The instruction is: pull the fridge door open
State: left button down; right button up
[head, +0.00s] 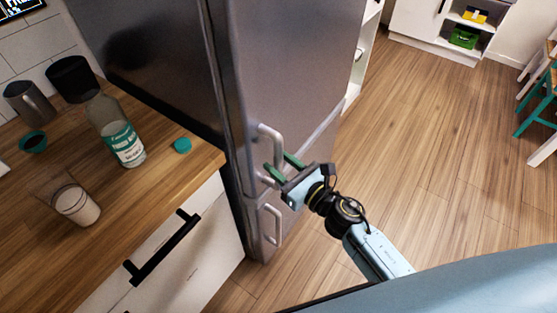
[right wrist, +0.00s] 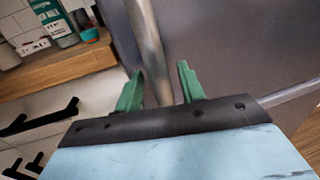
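The grey metal fridge has an upper fridge door (head: 290,70) that looks shut. Its upper handle (head: 268,132) is a pale vertical bar near the door's left edge. My right gripper (head: 279,165) is at the lower part of this handle, with its green fingers pointing toward the door. In the right wrist view, the handle bar (right wrist: 148,35) runs between the two fingers of the right gripper (right wrist: 160,72). A gap shows beside the bar, so the fingers look open around it. My left gripper is not in view.
A lower handle (head: 273,225) sits on the lower door. The wooden counter (head: 190,185) at left holds a bottle (head: 118,130), a glass (head: 76,205), a teal cap (head: 182,145) and a metal pitcher (head: 30,103). The wooden floor (head: 430,140) to the right is clear.

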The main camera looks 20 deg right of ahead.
jog(key=shift+w+a, duration=0.2)
jog(key=shift+w, duration=0.2)
grip_shut()
